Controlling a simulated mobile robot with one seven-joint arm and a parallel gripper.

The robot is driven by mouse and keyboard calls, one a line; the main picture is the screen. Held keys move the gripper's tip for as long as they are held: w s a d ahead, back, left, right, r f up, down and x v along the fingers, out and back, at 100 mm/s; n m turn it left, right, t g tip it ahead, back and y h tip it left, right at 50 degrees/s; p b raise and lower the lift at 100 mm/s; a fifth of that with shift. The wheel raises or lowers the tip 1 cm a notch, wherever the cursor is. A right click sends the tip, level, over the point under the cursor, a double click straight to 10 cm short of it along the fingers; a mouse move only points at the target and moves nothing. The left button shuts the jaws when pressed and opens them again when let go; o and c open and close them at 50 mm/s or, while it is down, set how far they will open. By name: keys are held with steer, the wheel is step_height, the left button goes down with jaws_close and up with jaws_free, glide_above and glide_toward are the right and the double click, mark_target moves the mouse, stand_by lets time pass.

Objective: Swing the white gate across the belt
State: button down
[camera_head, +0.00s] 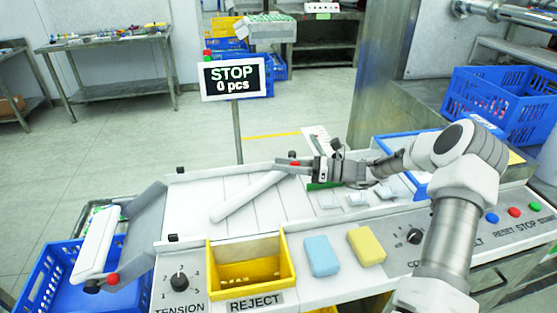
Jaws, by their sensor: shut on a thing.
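The white gate (248,195) is a long white bar lying diagonally over the pale belt (190,205). Its near-left end is free over the belt, and its far-right end is by a small red knob (294,157). My gripper (303,165) is shut at that far-right end, at the knob. The fingers partly hide the exact grip. My arm reaches in from the right.
A second white bar with a red knob (112,279) is at the belt's left end. A yellow reject bin (250,280), blue block (321,256) and yellow block (366,246) are in front. Small pale pieces (356,199) lie right of the gate. The STOP screen (235,77) stands behind.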

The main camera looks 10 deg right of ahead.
steer(key=shift+s+d+f+n+g+y, duration=0.1)
steer(key=shift+s+d+n+g+y, duration=0.1)
steer(key=shift+d+n+g+y, duration=0.3)
steer(key=shift+a, duration=0.15)
steer(key=c, duration=0.5)
jaws_free()
steer(key=v, duration=0.7)
steer(key=shift+d+r, duration=0.2)
steer(key=shift+d, duration=0.05)
